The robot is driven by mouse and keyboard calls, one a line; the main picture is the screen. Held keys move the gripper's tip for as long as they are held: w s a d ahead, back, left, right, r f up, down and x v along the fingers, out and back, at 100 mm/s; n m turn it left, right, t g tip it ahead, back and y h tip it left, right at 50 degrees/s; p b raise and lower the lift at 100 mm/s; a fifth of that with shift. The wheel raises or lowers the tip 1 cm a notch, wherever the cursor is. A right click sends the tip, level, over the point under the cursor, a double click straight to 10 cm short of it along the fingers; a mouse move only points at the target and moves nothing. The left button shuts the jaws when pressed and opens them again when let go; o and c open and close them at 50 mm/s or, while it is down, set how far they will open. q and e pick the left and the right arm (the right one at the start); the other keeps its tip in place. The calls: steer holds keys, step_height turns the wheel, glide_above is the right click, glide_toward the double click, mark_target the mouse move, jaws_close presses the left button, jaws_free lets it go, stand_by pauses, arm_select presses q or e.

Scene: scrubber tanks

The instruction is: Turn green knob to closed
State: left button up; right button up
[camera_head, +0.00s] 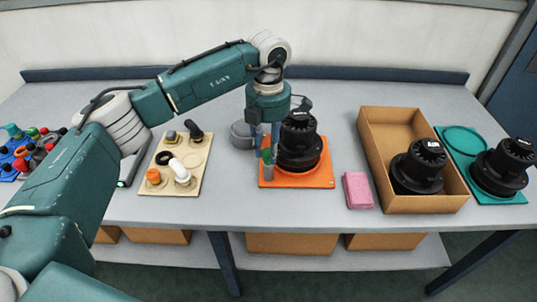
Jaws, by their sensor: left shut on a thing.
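The green knob (266,156) is small and sits on a grey fitting (268,172) at the left side of the black scrubber tank (299,143). The tank stands upright on an orange mat (318,177). My left gripper (266,147) comes down from above, pointing straight down, and is shut on the green knob. Its fingers partly hide the knob, so I cannot tell the knob's exact angle. My right gripper is not in view.
A cardboard box (372,143) holding another black tank and a pink sponge (357,190) stand to the right. A teal mat (463,141) with a third tank is at the far right. A beige board (190,186) with fittings and a grey round container (241,134) are left.

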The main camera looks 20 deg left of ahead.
mark_target(268, 151)
arm_select(q)
steer(key=m+b, duration=0.1)
steer(key=m, duration=0.2)
steer(key=shift+m+b, duration=0.3)
steer(key=shift+b, duration=0.1)
steer(key=shift+m+b, duration=0.45)
steer(key=shift+m, duration=0.65)
steer(key=shift+w+r, duration=0.1)
steer(key=o, duration=1.1)
steer(key=shift+o, duration=0.2)
step_height(268, 151, up, 12)
